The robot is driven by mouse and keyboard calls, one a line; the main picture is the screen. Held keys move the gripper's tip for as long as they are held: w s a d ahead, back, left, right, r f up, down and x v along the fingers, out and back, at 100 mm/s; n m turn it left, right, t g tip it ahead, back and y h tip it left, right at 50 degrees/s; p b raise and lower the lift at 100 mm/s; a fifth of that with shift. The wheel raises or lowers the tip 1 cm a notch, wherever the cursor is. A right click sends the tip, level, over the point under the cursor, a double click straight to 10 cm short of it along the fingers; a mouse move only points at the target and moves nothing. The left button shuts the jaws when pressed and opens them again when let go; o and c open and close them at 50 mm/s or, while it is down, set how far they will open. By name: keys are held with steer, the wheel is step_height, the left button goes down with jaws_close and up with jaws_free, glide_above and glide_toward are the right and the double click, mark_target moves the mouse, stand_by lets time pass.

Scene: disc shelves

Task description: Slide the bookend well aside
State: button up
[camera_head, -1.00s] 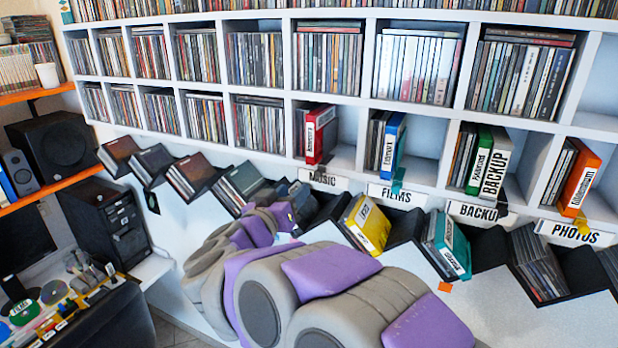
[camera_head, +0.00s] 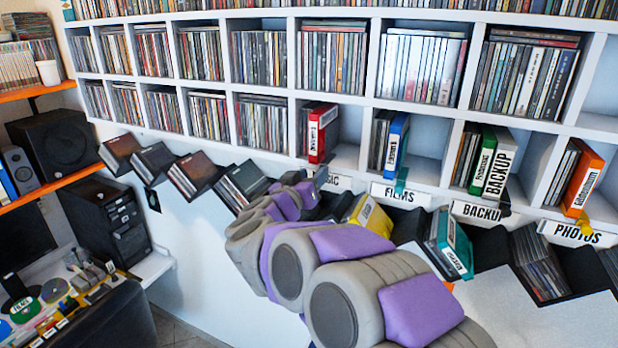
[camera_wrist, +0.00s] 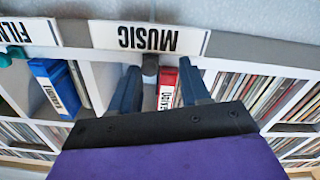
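A grey bookend tab (camera_wrist: 150,68) shows in the wrist view at the shelf edge by the MUSIC label (camera_wrist: 150,38). A red binder (camera_wrist: 167,88) stands beside it; the binder also shows in the head view (camera_head: 317,135). My gripper (camera_wrist: 159,70) is open, its two dark fingers spread apart at the MUSIC compartment. In the wrist view the tab lies between the fingers, close to the left one; I cannot tell whether they touch. The bookend's rear part is hidden. In the head view my arm covers part of the MUSIC label.
A blue binder (camera_head: 396,142) and a teal bookend tab (camera_head: 401,184) are in the FILMS compartment. Free room shows right of the red binder (camera_head: 347,135). Sloped disc racks run below the shelf, with a yellow case (camera_head: 372,217) near my arm.

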steer(key=shift+s+d+r, duration=0.1)
steer(key=shift+d, duration=0.7)
steer(key=shift+c, duration=1.4)
steer(key=shift+d, duration=0.4)
steer(key=c, duration=0.3)
steer(key=shift+w+a, duration=0.2)
steer(key=shift+a, duration=0.5)
jaws_close()
steer(key=s+d, duration=0.1)
steer(key=d, duration=0.1)
steer(key=s+d+p, duration=0.1)
steer(key=d, duration=0.5)
steer(key=shift+s+p, duration=0.35)
steer(key=shift+s, duration=0.05)
steer(key=shift+o, duration=1.8)
jaws_free()
steer(key=shift+o, duration=1.4)
steer(key=shift+s+a, duration=0.1)
steer(key=shift+s, duration=0.05)
steer(key=shift+o, duration=0.9)
steer(key=shift+a, duration=0.15)
